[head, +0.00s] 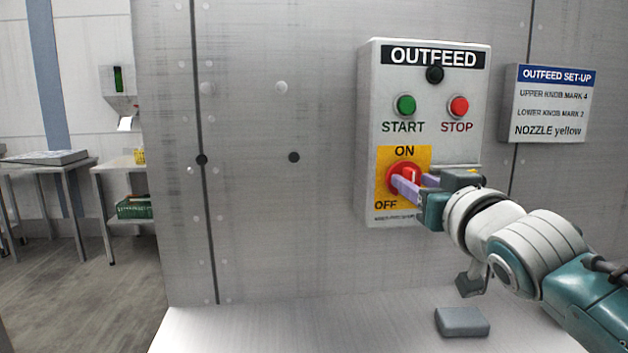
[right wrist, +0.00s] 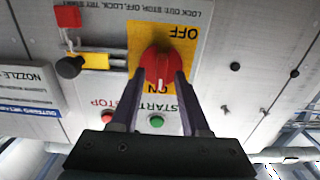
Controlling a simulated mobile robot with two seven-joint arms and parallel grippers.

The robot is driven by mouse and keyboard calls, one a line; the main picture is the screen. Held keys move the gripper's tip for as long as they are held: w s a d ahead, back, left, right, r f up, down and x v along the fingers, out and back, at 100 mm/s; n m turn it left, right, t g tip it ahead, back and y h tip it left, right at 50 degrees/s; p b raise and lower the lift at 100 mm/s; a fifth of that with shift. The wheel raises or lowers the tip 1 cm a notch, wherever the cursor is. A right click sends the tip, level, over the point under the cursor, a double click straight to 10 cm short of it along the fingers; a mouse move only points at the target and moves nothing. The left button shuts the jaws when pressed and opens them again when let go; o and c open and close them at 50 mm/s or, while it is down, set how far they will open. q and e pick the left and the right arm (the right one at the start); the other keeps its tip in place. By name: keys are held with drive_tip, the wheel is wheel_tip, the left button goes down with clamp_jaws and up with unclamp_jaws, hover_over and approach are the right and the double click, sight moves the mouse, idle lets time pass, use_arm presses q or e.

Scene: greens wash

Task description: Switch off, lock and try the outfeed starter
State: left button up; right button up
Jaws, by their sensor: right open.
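The grey OUTFEED starter box (head: 372,140) is on the metal wall. It carries a green START button (head: 405,105), a red STOP button (head: 458,107) and a dark round fitting (head: 435,75). Below is a red rotary switch (head: 400,170) on a yellow ON/OFF plate (head: 415,154). My right gripper (right wrist: 158,80) is open, its fingers on either side of the red knob (right wrist: 154,62); contact is unclear. The knob's white mark faces ON. Beside it, the right wrist view shows a yellow piece (right wrist: 90,61), a black knob (right wrist: 70,67) and a red block (right wrist: 67,16). My left gripper is out of view.
An OUTFEED SET-UP sign (head: 553,103) is on the wall to the right. A grey block (head: 462,321) lies on the bare ledge (head: 300,325) below. Tables (head: 50,168) stand far left.

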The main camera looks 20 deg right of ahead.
drive_tip(key=shift+w, duration=0.35)
drive_tip(key=shift+c, duration=0.3)
clamp_jaws()
